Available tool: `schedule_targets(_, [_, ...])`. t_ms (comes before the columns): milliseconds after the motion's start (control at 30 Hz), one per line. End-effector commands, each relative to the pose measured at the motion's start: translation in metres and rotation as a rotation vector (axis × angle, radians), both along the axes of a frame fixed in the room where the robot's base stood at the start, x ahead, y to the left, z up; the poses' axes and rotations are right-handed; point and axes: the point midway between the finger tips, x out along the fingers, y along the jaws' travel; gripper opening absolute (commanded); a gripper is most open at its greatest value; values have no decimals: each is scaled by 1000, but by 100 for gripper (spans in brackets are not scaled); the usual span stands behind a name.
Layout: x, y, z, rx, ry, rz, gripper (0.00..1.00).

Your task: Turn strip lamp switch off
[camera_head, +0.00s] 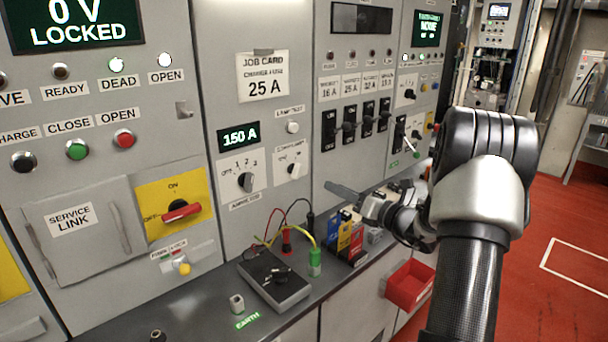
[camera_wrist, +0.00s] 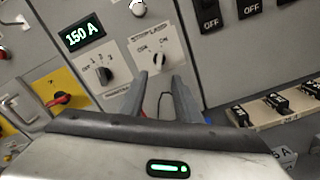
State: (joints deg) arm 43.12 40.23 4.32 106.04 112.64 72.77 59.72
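A small rotary switch (camera_head: 294,170) sits on a white plate on the grey panel, below the round white button. Its label looks like a lamp label but is too small to read surely. In the wrist view this switch (camera_wrist: 159,58) is just beyond my fingertips, and I cannot tell which setting its knob points to. My gripper (camera_head: 342,191) is in front of the panel, below and right of the switch. In the wrist view my gripper (camera_wrist: 160,82) has its two fingers apart with nothing between them, apart from the knob.
Left of the switch is a larger selector knob (camera_head: 246,181), under the 150 A display (camera_head: 239,137). Black breakers (camera_head: 350,125) are to the right. The ledge below holds a dark box (camera_head: 274,282) with cables and coloured blocks (camera_head: 345,232). A red bin (camera_head: 409,285) hangs in front.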

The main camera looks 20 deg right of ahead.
Motion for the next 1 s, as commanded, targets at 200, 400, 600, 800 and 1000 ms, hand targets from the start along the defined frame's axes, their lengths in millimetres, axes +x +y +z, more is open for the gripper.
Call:
schedule_targets(200, [46,22,0,-3,-2,7,30])
schedule_targets(400, [86,38,0,-3,-1,6,30])
schedule_targets(600, [116,49,0,-3,0,4,30])
schedule_targets(800, [129,54,0,-3,0,3,30])
schedule_targets(1000, [130,55,0,-3,0,3,30])
